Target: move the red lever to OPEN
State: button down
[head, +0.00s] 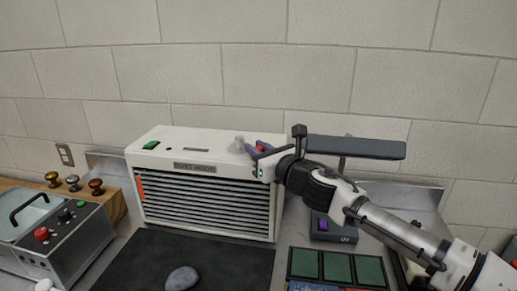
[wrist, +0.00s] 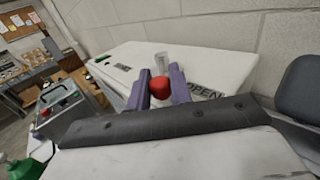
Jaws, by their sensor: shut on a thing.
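The red lever shows in the wrist view as a round red knob (wrist: 160,87) between the purple fingers of my gripper (wrist: 160,90). The fingers are shut on it. In the head view a bit of the red lever (head: 259,148) shows at my gripper (head: 257,147), at the right end of the top of a white louvred cabinet (head: 200,152). The word OPEN (wrist: 207,89) is printed on the white top, to the right of the knob in the wrist view. The lever's lower part is hidden by the fingers and wrist.
A small clear cup-like piece (head: 239,142) stands on the cabinet top beside my gripper. A grey UV box (head: 338,226) and green-panelled tray (head: 337,267) are at right. A dark mat (head: 135,262) with a stone (head: 182,278) lies in front.

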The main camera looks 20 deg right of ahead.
jog(key=shift+r, duration=0.15)
jog(key=c, duration=1.4)
grip_release()
jog(key=shift+c, duration=0.2)
jog(key=shift+o, duration=0.7)
